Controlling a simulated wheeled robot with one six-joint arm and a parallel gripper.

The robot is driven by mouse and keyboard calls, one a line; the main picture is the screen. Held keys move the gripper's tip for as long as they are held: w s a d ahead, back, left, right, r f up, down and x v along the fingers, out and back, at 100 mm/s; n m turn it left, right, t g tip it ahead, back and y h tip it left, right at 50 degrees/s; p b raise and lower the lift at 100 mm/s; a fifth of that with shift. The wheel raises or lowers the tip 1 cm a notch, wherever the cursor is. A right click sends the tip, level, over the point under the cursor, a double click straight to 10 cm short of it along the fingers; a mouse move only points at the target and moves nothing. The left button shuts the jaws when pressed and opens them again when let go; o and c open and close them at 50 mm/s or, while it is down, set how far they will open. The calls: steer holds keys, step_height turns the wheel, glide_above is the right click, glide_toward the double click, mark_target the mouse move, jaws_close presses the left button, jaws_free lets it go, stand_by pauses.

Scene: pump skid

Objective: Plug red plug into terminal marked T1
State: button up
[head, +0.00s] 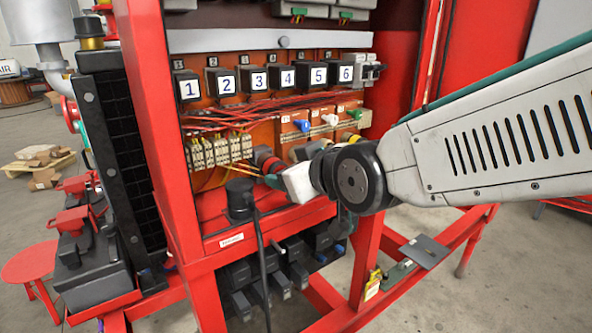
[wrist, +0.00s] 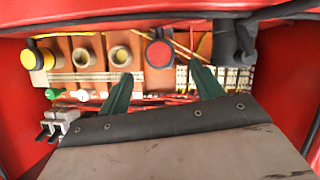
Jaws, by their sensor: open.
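A round red-faced connector with a dark rim (wrist: 160,53) sits in a row of round sockets in the wrist view. It also shows as a red and black cylinder in the head view (head: 266,159), low in the cabinet. I cannot tell whether it is the red plug; I make out no small red plug. Small blue (head: 302,125), white (head: 330,119) and green (head: 356,114) plugs sit on an orange terminal panel. No T1 mark is readable. My gripper (wrist: 163,88) is open, its two green fingers apart with nothing between them, facing the cabinet's lower row.
A black plug with a cable (head: 240,201) stands on the cabinet's lower ledge, left of my gripper. Terminal blocks with loose wires (head: 218,151) lie behind it. Numbered black relays (head: 253,79) line the upper row. A yellow-faced connector (wrist: 30,60) ends the socket row. Red cabinet walls enclose the space.

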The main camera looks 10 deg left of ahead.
mark_target(279, 169)
steer(key=x, duration=0.7)
steer(key=shift+w+a, duration=0.2)
steer(key=shift+c, duration=0.4)
steer(key=c, duration=1)
steer(key=o, duration=0.4)
steer(key=shift+c, duration=0.2)
steer(key=c, duration=0.3)
steer(key=shift+s+d+f, duration=0.1)
steer(key=shift+s+d, duration=1.35)
steer(key=shift+d, duration=0.3)
steer(key=shift+c, duration=0.2)
